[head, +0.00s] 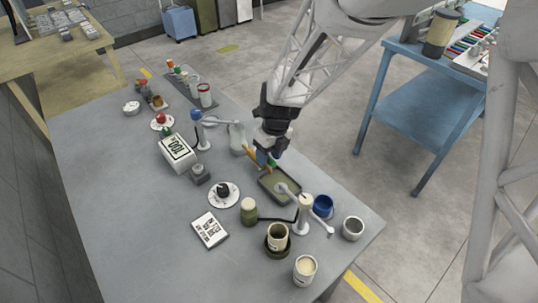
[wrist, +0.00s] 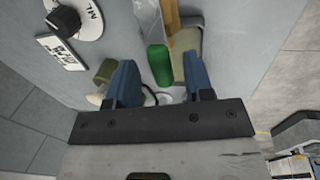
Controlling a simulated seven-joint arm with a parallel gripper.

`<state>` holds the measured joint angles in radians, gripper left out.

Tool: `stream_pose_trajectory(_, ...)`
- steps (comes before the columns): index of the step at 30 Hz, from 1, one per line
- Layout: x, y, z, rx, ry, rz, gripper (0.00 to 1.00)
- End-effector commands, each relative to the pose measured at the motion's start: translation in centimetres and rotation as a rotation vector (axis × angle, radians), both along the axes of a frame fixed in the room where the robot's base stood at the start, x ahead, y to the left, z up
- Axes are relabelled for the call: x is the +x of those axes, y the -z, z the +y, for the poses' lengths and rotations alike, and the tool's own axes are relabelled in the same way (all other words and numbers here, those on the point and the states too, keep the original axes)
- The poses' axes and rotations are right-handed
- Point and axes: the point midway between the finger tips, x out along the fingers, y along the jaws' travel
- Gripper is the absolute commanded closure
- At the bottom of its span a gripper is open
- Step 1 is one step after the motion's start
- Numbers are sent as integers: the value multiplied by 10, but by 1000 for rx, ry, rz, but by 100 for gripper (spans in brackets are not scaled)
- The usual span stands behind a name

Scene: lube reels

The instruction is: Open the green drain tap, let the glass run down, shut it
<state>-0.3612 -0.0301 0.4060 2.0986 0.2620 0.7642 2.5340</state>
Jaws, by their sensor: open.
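A green rounded handle (wrist: 158,65), which looks like the drain tap, lies between my gripper's two blue fingers in the wrist view. My gripper (wrist: 160,80) is open around it, with a visible gap on each side. In the head view my gripper (head: 268,158) points down at the far end of an olive tray (head: 268,188), beside brass-coloured parts (head: 252,157). My gripper hides most of the tap there. I cannot make out the glass or its level.
A white post (head: 305,212) with arms stands near the tray, beside a blue cup (head: 323,206) and a grey cup (head: 353,228). A white box marked 100 (head: 177,152) stands to the left. The table's left front is clear.

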Motion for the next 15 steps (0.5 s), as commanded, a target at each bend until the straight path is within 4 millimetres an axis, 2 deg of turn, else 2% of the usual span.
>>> stream_pose_trajectory(5, 2, -13, -2, 1, 1, -4, 53)
stream_pose_trajectory(15, 8, -55, -8, 1, 2, -3, 53)
